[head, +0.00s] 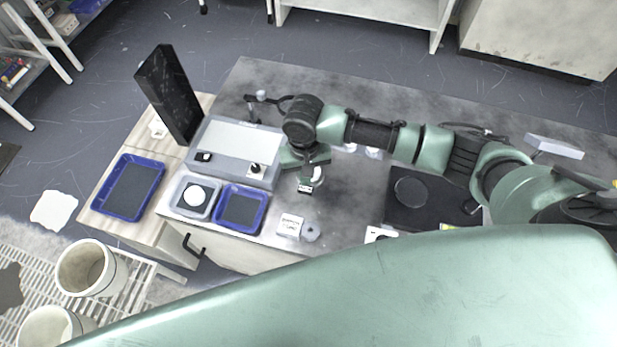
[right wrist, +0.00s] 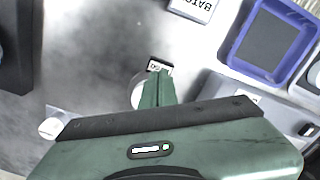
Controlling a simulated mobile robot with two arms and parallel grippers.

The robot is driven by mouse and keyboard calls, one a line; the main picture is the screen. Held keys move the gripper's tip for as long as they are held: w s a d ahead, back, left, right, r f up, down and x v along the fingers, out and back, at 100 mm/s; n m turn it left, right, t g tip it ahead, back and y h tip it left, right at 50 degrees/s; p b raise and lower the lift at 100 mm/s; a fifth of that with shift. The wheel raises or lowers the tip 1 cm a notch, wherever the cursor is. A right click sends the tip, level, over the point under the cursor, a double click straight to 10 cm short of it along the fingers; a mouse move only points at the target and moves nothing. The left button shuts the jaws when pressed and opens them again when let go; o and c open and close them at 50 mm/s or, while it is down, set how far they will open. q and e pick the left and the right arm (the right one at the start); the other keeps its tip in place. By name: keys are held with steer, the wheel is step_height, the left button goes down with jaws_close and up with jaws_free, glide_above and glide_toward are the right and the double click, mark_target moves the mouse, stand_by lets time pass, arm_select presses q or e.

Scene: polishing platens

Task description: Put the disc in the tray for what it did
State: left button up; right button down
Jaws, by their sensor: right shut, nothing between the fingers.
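A white disc (head: 195,195) lies in a square grey holder (head: 182,207) at the bench's left end. A small blue tray (head: 263,211) stands right of it; it also shows in the right wrist view (right wrist: 240,52). A larger blue tray (head: 101,205) lies on the wooden side table. Both look empty. A dark disc (head: 410,192) lies on a black mat (head: 432,215) at right. My right gripper (head: 309,177) is shut and empty over the bench, in front of a pale round piece (right wrist: 139,89) with a small tag (right wrist: 160,66), partly hidden by the fingers. My left gripper is out of view.
A grey panel unit (head: 211,134) with a knob and a tall black slab (head: 172,98) stand behind the trays. Buckets (head: 87,268) stand on the floor, left.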

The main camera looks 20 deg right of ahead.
mark_target(306, 189)
steer(key=shift+f+b, duration=0.65)
steer(key=shift+f, duration=1.15)
stand_by(0.5)
steer(key=shift+r, duration=0.15)
step_height(306, 189, up, 6)
steer(key=p, duration=0.7)
stand_by(0.4)
